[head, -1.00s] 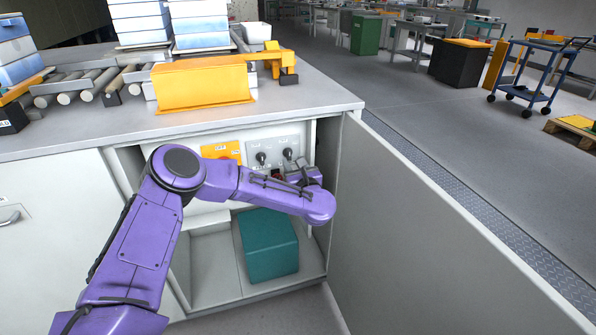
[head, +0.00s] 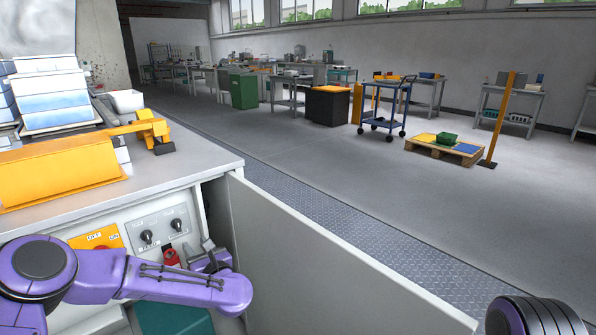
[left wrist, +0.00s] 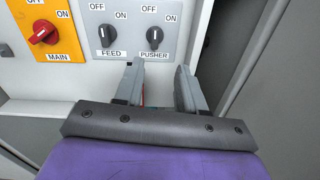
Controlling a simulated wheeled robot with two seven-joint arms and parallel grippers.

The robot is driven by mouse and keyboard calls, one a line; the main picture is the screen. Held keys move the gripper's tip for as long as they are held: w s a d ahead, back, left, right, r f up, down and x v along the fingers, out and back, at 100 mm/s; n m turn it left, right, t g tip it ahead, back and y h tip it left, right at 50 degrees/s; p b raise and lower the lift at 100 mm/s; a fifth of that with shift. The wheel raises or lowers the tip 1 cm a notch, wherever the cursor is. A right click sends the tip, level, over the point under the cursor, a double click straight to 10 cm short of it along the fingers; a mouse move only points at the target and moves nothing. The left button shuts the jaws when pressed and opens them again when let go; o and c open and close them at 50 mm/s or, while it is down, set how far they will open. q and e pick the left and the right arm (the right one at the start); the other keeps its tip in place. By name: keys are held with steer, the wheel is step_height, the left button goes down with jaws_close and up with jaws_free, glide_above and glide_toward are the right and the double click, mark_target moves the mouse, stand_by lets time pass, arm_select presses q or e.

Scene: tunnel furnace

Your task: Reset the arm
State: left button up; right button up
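My left gripper (head: 207,257) is inside the open cabinet, in front of the switch panel. In the left wrist view its fingers (left wrist: 160,84) are apart with nothing held between them. The grey panel with the FEED knob (left wrist: 106,36) and PUSHER knob (left wrist: 154,38) is just beyond the fingertips. Both knobs stand roughly upright. The red MAIN switch (left wrist: 42,32) sits on an orange plate to the left, its handle tilted. The fingers look apart from the knobs. My right gripper is not in view; a part of my right arm shows at the lower right of the head view.
The open cabinet door (head: 320,270) stands to the right of my left arm. The worktop (head: 185,165) above bears a yellow device (head: 60,175) and stacked blue-white boxes (head: 50,95). A teal box (head: 175,318) is low in the cabinet.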

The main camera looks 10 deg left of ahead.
arm_select(q)
steer(key=s+d+f+m+h, duration=0.55)
steer(key=f+m, duration=0.45)
steer(key=m, duration=0.2)
steer(key=s+d+f+m+h, duration=0.5)
steer(key=f+m, duration=0.4)
steer(key=m, duration=0.4)
steer(key=s+f+m+g, duration=0.4)
steer(key=s+f+m, duration=0.35)
steer(key=s, duration=0.45)
steer(key=s+a+f+m+g, duration=0.2)
steer(key=s+a, duration=0.1)
steer(key=s, duration=0.6)
steer(key=s+a+f+m+g, duration=0.1)
steer(key=s+a+m+g, duration=0.2)
steer(key=s, duration=0.6)
step_height(320, 180, up, 17)
steer(key=p, duration=1.7)
steer(key=shift+s+a+f, duration=0.15)
steer(key=shift+a+f, duration=0.05)
steer(key=shift+a, duration=0.25)
